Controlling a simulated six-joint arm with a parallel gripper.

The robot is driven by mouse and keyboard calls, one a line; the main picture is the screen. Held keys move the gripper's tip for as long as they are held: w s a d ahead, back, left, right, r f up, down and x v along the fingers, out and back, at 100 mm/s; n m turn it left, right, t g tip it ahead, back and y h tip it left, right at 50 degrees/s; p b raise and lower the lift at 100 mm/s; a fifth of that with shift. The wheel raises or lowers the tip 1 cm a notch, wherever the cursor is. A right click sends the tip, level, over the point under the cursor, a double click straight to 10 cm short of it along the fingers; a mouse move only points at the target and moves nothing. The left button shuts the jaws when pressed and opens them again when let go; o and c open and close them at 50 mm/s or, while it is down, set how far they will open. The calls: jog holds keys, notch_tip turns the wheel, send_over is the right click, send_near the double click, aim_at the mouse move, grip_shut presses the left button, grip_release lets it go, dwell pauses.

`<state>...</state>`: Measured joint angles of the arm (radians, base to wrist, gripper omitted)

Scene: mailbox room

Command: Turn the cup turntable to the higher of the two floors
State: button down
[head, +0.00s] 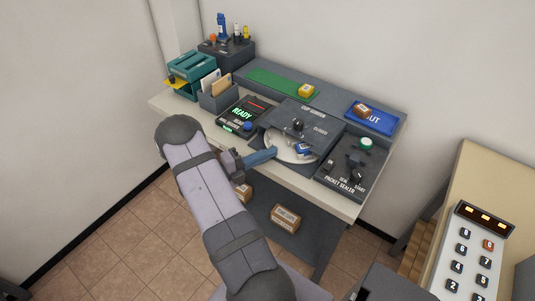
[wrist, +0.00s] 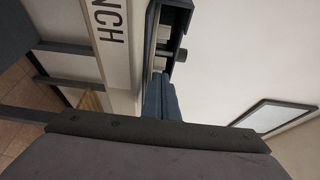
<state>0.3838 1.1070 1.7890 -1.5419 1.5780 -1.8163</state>
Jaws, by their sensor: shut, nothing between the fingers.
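The cup turntable (head: 279,145) shows as a pale round disc in the front middle of the grey desk, partly under a dark cover panel (head: 300,122) with lettering starting "CUP". A small blue-and-white item (head: 303,149) sits on the disc's right side. A dark knob (head: 298,124) stands on the panel. My gripper (head: 274,152) has blue fingers, shut and empty, at the disc's left front edge. I cannot tell whether they touch it. The wrist view shows the shut fingers (wrist: 159,80) beside the pale desk edge. No floor numbers are readable on the disc.
A READY display (head: 241,114) is left of the disc and a packet sealer panel (head: 343,177) right. A blue OUT tray (head: 378,121) and green strip (head: 272,83) lie behind. A keypad (head: 471,262) stands at far right. Boxes (head: 285,217) sit below the desk.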

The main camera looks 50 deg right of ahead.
aim_at(261, 147)
jog(key=shift+w, duration=0.2)
jog(key=shift+w+d+f+b, duration=0.1)
jog(key=shift+w+d+b, duration=0.2)
jog(key=shift+w, duration=0.45)
jog(key=shift+w+d+b, duration=0.1)
jog(key=shift+w+d, duration=0.25)
jog(key=shift+w, duration=0.4)
jog(key=shift+w+d+b, duration=0.3)
jog(key=shift+w+d, duration=0.2)
jog(key=shift+w, duration=0.2)
jog(key=shift+w+d+b, duration=0.25)
jog(key=shift+w+d, duration=0.25)
jog(key=shift+w, duration=0.15)
